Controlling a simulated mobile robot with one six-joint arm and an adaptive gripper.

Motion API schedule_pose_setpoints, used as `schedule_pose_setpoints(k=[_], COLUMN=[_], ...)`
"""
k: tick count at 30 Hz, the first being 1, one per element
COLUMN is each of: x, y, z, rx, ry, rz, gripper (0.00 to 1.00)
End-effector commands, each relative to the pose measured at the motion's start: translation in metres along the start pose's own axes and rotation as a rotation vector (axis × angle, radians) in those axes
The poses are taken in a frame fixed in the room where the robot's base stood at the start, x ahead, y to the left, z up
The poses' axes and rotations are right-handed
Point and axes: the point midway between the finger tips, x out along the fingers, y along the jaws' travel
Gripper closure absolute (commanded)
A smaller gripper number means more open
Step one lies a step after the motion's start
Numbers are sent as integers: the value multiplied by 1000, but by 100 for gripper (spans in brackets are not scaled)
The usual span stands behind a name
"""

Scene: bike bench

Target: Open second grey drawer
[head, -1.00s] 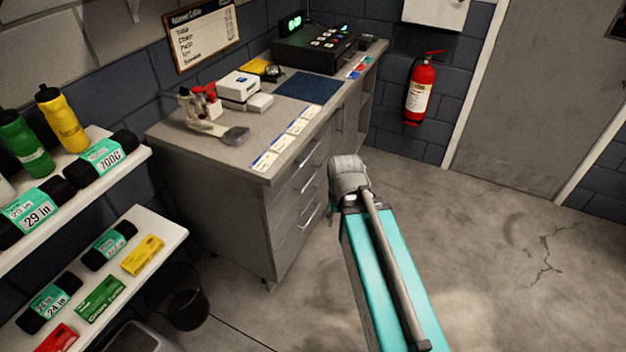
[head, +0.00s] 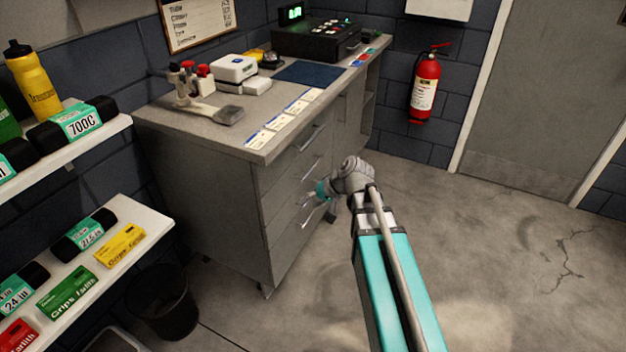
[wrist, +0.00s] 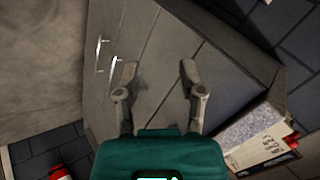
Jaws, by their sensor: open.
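The grey drawer cabinet (head: 210,190) stands under the workbench, with several drawers stacked in its front. The second drawer down (head: 281,196) looks closed, its bar handle (head: 309,172) partly near my gripper. My gripper (head: 314,202) is in front of the drawer fronts, at about the height of the middle handles, its fingers small in the head view. In the wrist view my gripper (wrist: 158,68) is open and empty, its fingers spread before the grey fronts. Two bright handles (wrist: 114,65) show left of the fingers; no handle is between them. Contact cannot be told.
The workbench top (head: 190,118) holds a clamp tool, white box and black device. A shelf (head: 75,265) with boxed parts and a black bin (head: 163,302) are at left. A red fire extinguisher (head: 424,88) hangs on the back wall. The floor (head: 500,250) at right is clear.

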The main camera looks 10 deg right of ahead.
Motion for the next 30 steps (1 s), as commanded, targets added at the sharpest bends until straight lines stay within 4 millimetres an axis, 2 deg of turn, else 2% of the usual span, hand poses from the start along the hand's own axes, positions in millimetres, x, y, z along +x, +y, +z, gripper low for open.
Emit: schedule_pose_setpoints(k=[1,9,20,30], x=[16,50,83,105], y=[10,24,52,88], z=[-5,-34,-76,-116], rx=[11,78,182,298], ry=[18,122,264,399], rz=[-30,-197,-410,-602], gripper=[49,49,49,49])
